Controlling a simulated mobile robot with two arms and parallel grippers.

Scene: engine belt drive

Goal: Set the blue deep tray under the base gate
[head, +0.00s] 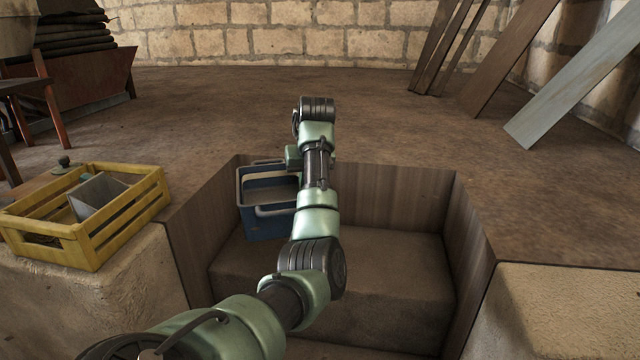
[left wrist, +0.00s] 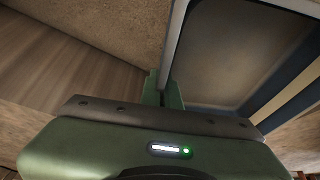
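The blue deep tray (head: 262,222) stands upright on the stone floor at the left rear of a wood-lined recess in the head view. My left arm reaches over the recess, and my left gripper (head: 293,158) is at the tray's far right side, partly hidden by the wrist. In the left wrist view the tray's pale rim (left wrist: 176,38) runs between the two green fingers of my left gripper (left wrist: 164,88), which look closed on it. My right gripper is not in view. I cannot make out the base gate.
A yellow slatted crate (head: 105,238) with grey pieces inside stands on a stone ledge at the left. Wooden planks (head: 508,52) and a grey board (head: 572,92) lean at the back right. The recess floor (head: 385,270) right of the tray is clear.

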